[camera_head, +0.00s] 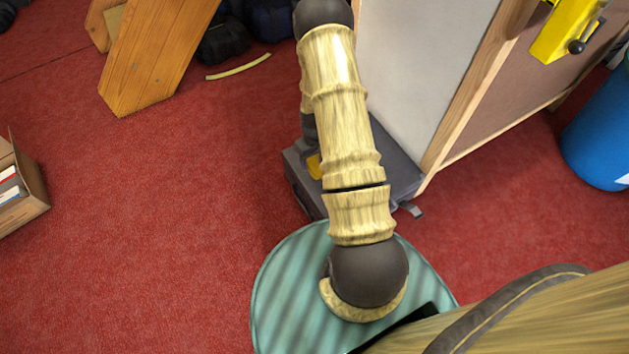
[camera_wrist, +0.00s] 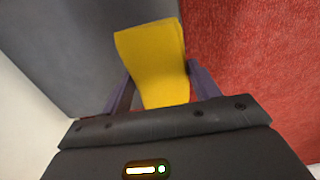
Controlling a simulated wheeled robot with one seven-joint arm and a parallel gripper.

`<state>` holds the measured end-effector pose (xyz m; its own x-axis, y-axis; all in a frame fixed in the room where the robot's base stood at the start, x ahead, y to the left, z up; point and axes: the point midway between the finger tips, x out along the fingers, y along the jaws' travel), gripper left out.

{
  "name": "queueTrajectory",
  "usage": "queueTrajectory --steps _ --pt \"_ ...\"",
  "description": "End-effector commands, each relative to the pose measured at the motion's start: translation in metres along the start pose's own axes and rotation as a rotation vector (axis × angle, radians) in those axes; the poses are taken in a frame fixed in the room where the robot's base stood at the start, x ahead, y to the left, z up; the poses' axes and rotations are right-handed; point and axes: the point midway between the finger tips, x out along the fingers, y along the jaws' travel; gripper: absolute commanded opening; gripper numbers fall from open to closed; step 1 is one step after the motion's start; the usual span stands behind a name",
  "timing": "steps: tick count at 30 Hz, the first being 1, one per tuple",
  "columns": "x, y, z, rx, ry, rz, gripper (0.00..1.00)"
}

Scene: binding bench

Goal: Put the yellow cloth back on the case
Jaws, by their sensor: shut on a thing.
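The yellow cloth (camera_wrist: 152,60) is between the two purplish fingers of my gripper (camera_wrist: 160,88) in the wrist view, and my gripper is shut on it. The dark grey case (camera_wrist: 60,45) fills the upper left of that view, with its edge running beside the cloth. In the head view the case (camera_head: 402,180) lies on the floor against a pale panel, partly hidden by my arm. A small bit of the yellow cloth (camera_head: 314,166) shows left of my arm, over the case. I cannot tell whether the cloth touches the case. My gripper is mostly hidden there.
A pale panel with a wooden frame (camera_head: 460,90) stands right behind the case. A blue bin (camera_head: 600,135) is at the far right, a cardboard box (camera_head: 25,190) at the far left. Red carpet (camera_head: 170,220) left of the case is clear. A yellow strip (camera_head: 238,68) lies farther back.

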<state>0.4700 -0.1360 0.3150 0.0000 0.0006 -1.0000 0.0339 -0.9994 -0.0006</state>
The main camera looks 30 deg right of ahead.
Motion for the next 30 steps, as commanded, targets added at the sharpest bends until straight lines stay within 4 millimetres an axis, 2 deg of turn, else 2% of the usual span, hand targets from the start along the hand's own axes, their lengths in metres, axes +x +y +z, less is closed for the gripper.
queueTrajectory --steps 5,14,25,30 --pt "0.004 0.0 0.0 0.001 -0.001 0.0 0.4" --pt "0.048 -0.002 -0.001 -0.004 -0.001 0.0 0.4" --pt "0.051 0.0 0.0 0.001 0.0 0.0 0.4" --pt "0.075 0.0 0.001 0.001 -0.003 -0.001 0.4"
